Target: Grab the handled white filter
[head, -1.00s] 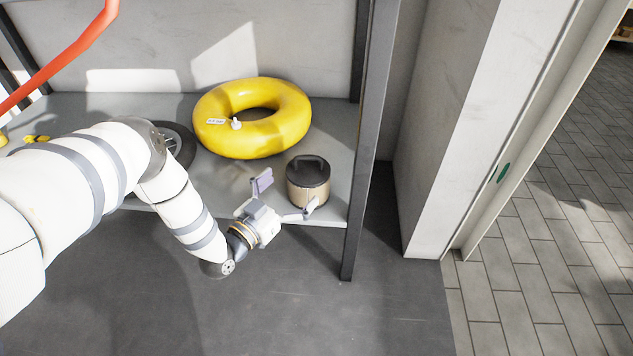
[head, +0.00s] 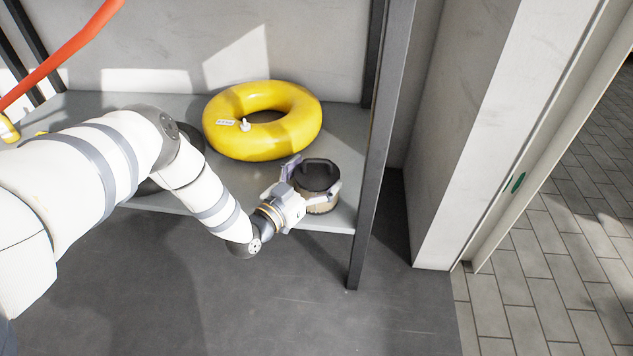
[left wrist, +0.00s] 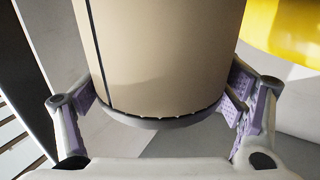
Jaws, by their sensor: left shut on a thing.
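The handled filter (head: 318,174) is an upright cylinder with a dark lid, a dark handle on top and a pale beige side. It stands near the front right of the grey shelf in the head view. In the left wrist view the filter (left wrist: 170,55) fills the upper middle, with its dark rim toward my palm. My left gripper (head: 313,182) is shut on it, with one finger on each side. In the left wrist view the purple pads of my left gripper (left wrist: 164,92) flank the rim. The gripper hides part of the filter's side. My right gripper is not in view.
A yellow inflatable ring (head: 304,128) lies on the shelf (head: 345,150) just behind the filter. A dark upright post (head: 372,150) stands close to the filter's right. A dark round thing lies partly behind my left arm. The floor in front is clear.

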